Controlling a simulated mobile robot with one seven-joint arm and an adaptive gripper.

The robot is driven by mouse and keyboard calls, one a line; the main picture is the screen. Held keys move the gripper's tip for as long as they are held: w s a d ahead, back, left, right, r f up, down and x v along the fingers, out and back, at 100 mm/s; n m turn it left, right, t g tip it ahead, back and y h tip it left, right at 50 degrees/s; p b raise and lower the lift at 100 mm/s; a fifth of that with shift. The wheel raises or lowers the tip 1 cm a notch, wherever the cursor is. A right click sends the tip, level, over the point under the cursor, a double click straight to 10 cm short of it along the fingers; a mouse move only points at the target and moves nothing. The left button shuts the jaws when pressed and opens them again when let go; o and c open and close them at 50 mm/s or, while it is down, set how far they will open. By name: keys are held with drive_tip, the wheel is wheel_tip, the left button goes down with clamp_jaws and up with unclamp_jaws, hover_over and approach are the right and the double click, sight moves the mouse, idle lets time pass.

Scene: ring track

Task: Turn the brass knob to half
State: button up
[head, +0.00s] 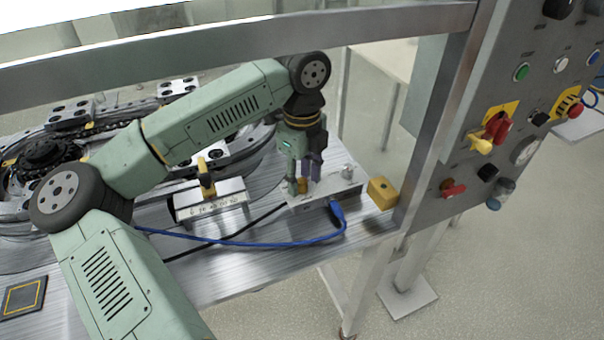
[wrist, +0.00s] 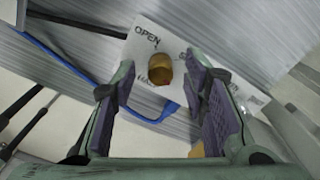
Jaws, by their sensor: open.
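The brass knob (wrist: 160,70) stands on a pale plate (wrist: 143,38) in the wrist view. The plate reads "OPEN" at upper left; a word starting "HA" is partly hidden beside the knob, and another at right is partly covered by a finger. My gripper (wrist: 163,82) is open, with one purple-padded finger on each side of the knob and gaps showing. In the head view my gripper (head: 304,178) points down over the grey box (head: 325,192), and a bit of the brass knob (head: 302,185) shows between the fingers. I cannot tell the knob's pointing direction.
A blue cable (head: 335,215) plugs into the box's front. A block with a yellow lever (head: 206,176) stands left of the box. A yellow block (head: 383,192) sits at the right table edge. An upright control panel (head: 490,150) and frame post stand at right.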

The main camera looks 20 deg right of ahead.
drive_tip(key=shift+f, duration=0.2)
clamp_jaws()
idle(0.5)
